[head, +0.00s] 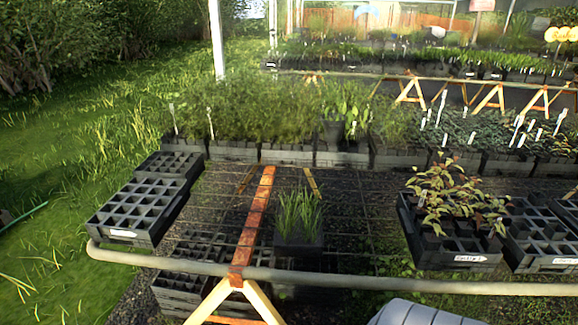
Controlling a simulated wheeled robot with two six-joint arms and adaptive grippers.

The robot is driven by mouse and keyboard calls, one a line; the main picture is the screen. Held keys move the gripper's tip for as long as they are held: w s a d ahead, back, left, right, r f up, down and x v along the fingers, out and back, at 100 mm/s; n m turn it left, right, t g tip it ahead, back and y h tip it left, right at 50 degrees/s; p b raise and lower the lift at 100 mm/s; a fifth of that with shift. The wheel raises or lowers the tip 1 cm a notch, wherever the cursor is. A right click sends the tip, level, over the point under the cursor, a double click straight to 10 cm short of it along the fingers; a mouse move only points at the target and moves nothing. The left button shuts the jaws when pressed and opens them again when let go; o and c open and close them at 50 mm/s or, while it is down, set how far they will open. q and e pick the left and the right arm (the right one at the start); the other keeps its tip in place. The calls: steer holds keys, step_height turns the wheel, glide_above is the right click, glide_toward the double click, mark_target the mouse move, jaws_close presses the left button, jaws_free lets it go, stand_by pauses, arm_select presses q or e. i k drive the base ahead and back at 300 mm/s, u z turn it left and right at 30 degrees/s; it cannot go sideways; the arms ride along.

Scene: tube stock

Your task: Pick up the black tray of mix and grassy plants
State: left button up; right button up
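A small black container (298,246) holding upright green grassy plants (298,210) stands on the wire mesh bench top, just right of the orange-brown wooden beam. To its right, a black multi-cell tray (459,258) with a white label at its front holds reddish-green leafy plants (455,195) toward its back. I cannot tell which of these is the tray named in the task.
A black cell tray (138,238) without plants sits at the left, with another (170,166) behind it. Another labelled black tray (545,265) is at the right. A grey rail (340,279) runs along the front edge. Planted trays fill the back; open mesh surrounds the grassy container.

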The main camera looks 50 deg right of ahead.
mark_target(298, 230)
steer(key=z, duration=0.6)
steer(key=i, duration=0.8)
steer(key=z, duration=0.8)
